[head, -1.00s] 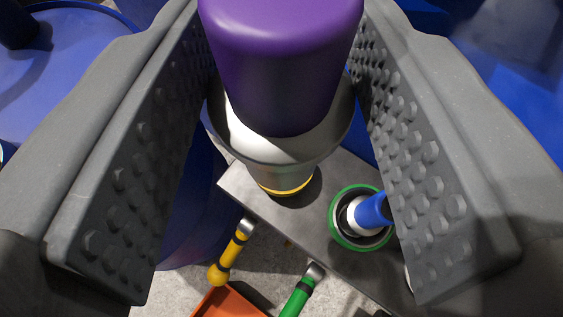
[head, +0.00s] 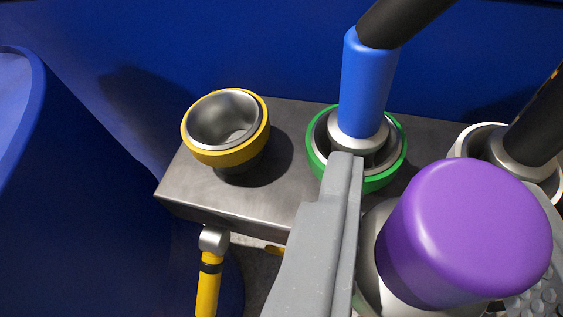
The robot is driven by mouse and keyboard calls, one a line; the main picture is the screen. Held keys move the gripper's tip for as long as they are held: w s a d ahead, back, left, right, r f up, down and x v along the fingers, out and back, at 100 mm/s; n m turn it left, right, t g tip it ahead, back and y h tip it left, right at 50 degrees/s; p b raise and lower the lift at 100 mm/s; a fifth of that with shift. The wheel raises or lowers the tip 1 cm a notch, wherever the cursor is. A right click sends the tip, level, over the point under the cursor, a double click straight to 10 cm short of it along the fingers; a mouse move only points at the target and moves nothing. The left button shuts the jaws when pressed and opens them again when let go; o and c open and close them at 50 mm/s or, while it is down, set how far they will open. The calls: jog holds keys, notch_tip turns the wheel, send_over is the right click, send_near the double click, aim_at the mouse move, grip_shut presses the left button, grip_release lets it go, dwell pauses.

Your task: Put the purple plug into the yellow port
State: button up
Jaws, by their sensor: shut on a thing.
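The purple plug (head: 463,235) is at the lower right of the head view, with part of its pale collar visible below its purple body. My gripper (head: 440,225) is shut on it, with one grey finger on its left and a small part of the other at the lower right edge. The yellow port (head: 226,152) is an open metal cup with a yellow rim, empty, on the left part of a grey metal block. The plug is to the right of the yellow port and apart from it. The plug's lower end is hidden.
A blue plug (head: 366,85) with a black cable sits in the green port (head: 316,153) between the yellow port and the purple plug. A white port (head: 467,137) with a black-cabled plug is at right. A yellow handle (head: 208,285) hangs below the metal block (head: 185,187).

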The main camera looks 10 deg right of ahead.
jog(key=w+a+b, duration=0.1)
jog(key=w+a, duration=0.1)
jog(key=w, duration=0.5)
jog(key=w+a+f, duration=0.1)
jog(key=w+a, duration=0.1)
jog(key=w, duration=0.6)
jog(key=shift+f+b, duration=0.25)
jog(key=shift+b, duration=0.15)
jog(key=shift+w+a+f, duration=0.1)
jog(key=shift+f, duration=0.3)
notch_tip(320, 180, down, 3)
jog(key=shift+b, duration=0.75)
jog(key=shift+r, duration=0.1)
jog(key=o, duration=1)
jog(key=shift+a+r, duration=0.1)
jog(key=p+v, duration=0.3)
jog(key=v, duration=0.9)
